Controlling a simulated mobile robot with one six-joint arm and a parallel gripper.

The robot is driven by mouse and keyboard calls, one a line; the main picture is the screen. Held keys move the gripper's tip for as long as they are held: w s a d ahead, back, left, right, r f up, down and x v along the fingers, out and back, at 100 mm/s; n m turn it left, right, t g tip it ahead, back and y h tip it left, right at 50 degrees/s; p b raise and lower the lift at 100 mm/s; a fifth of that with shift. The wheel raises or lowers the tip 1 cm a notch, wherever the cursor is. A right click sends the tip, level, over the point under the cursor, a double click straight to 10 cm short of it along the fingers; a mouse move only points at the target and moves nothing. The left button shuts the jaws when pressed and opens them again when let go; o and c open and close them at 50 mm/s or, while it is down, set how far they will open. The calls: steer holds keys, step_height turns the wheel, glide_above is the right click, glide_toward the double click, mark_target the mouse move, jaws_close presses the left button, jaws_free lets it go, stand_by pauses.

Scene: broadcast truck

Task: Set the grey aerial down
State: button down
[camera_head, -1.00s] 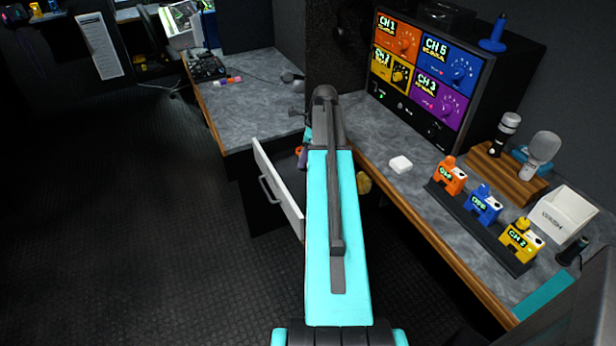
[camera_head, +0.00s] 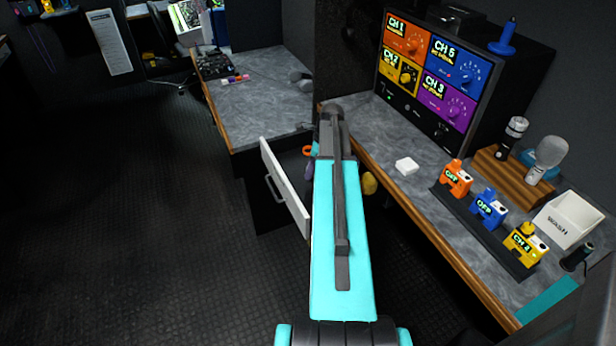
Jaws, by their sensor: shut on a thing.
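I cannot pick out the grey aerial in the head view. My gripper does not show either; my own cyan and grey arm reaches up the middle of the picture and its far end is hidden behind it. A blue aerial-like piece (camera_head: 505,38) stands upright on top of the monitor at the right. A small grey object (camera_head: 301,80) lies on the far desk, too small to identify.
A white-fronted drawer (camera_head: 285,187) stands open left of my arm. The right desk (camera_head: 385,133) holds a monitor (camera_head: 428,75), a white block (camera_head: 406,166), a wooden stand with microphones, orange, blue and yellow boxes, and a white bin (camera_head: 568,219). Dark floor is clear at left.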

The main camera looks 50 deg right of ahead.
steer(key=shift+f+p, duration=0.3)
steer(key=shift+f, duration=1.2)
steer(key=shift+f, duration=0.15)
steer(key=c, duration=1.5)
jaws_free()
steer(key=shift+r, duration=0.25)
steer(key=shift+b+v, duration=1.35)
steer(key=shift+v, duration=4.6)
steer(key=shift+s+d, duration=0.1)
steer(key=shift+d, duration=0.05)
